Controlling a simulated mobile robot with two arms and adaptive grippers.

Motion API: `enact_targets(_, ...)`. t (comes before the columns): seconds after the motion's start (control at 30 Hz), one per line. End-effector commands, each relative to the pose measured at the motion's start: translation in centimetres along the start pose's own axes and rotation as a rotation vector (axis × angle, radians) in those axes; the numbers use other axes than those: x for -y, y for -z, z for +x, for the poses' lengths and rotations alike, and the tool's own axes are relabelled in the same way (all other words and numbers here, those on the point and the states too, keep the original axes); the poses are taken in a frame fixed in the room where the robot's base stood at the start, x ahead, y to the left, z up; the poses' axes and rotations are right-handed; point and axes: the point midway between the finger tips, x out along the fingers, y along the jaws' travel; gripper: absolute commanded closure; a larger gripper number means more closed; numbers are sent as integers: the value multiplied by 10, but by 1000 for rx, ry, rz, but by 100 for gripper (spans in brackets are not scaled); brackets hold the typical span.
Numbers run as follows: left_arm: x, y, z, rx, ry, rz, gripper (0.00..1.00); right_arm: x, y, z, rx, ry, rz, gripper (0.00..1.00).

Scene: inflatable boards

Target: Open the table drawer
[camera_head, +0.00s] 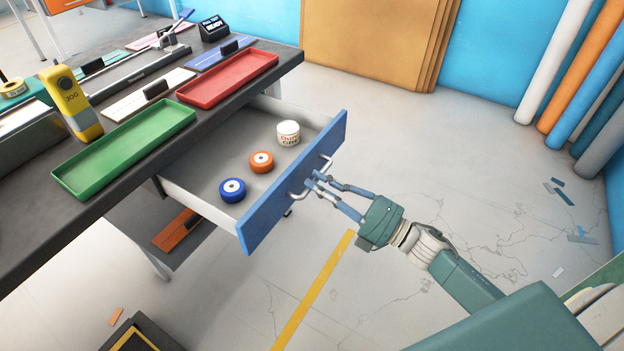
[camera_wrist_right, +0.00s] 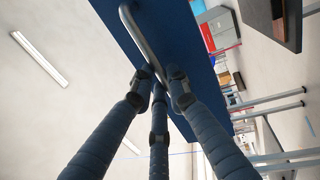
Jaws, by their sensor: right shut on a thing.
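The table drawer stands pulled out from under the dark table (camera_head: 120,160). Its blue front (camera_head: 285,195) faces right, and its white inside shows. A metal bar handle (camera_head: 318,176) is on the front; it also shows in the right wrist view (camera_wrist_right: 142,42). My right gripper (camera_head: 318,184) is shut on the handle. In the right wrist view its fingers (camera_wrist_right: 162,88) close around the handle's near end, against the blue front (camera_wrist_right: 185,40). My left gripper is not in view.
A green tray (camera_head: 125,150) and a red tray (camera_head: 228,79) sit on the table. The floor right of the drawer is mostly clear. Several coloured rolls (camera_head: 570,75) stand by the wall.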

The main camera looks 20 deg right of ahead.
Motion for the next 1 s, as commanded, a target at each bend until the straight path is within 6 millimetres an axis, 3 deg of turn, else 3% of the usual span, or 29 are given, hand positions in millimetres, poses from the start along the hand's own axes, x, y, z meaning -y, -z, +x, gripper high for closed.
enact_targets(0.4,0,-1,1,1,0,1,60,1,1,-3,0,3,0,100)
enact_targets(0.43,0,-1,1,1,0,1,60,1,1,-3,0,3,0,81)
enact_targets(0.5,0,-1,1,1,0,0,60,1,1,-3,0,3,0,67)
enact_targets(0.53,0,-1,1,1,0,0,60,1,1,-3,0,3,0,66)
enact_targets(0.83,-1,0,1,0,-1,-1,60,0,0,-5,0,2,0,66)
enact_targets(1.0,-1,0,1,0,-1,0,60,1,0,-24,1,5,0,66)
